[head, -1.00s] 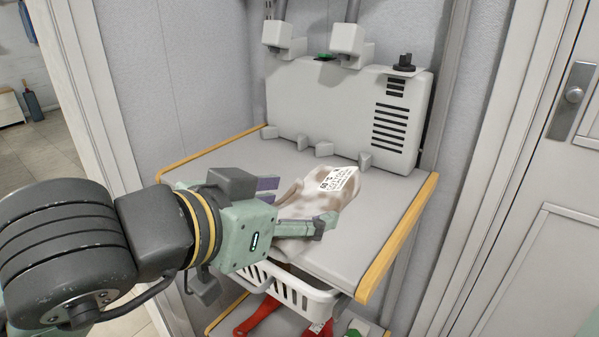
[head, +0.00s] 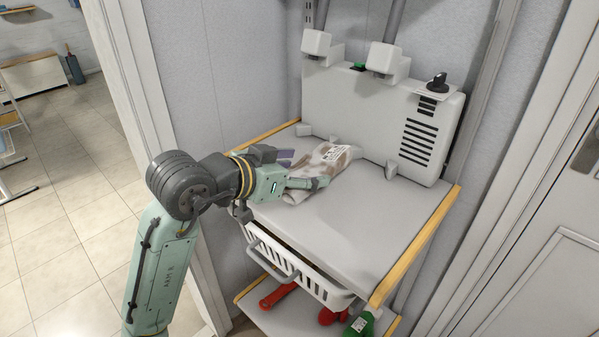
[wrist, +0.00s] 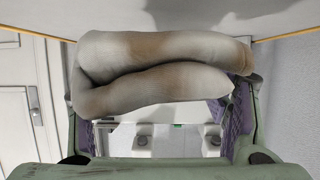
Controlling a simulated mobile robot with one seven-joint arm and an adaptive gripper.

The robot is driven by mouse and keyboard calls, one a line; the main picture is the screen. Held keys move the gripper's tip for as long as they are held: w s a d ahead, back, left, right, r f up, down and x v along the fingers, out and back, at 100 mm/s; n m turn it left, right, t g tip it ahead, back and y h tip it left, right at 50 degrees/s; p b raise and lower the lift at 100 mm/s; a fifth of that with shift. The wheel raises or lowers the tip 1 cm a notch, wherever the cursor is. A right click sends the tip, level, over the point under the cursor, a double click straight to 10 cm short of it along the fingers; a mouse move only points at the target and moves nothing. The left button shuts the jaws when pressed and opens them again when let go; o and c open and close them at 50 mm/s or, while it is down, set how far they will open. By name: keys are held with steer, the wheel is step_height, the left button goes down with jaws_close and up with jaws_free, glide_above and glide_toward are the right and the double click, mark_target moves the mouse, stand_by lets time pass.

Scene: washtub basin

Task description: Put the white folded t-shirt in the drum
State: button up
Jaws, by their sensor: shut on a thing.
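No drum is recognisable in either view.
The grey worktop (head: 350,225) has wooden side edges. A pale box (head: 380,115) with a black knob stands at its back. A white basket (head: 310,275) hangs below. A green bottle (head: 361,324) and red items (head: 280,294) are on the lower shelf. Tiled floor (head: 70,230) is open at left.

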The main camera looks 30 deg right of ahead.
steer(key=shift+w+d, duration=0.1)
steer(key=shift+w, duration=0.25)
steer(key=shift+w+f, duration=0.15)
steer(key=shift+f, duration=1.6)
steer(key=shift+f, duration=0.15)
steer(key=o, duration=1.2)
steer(key=shift+o, duration=0.2)
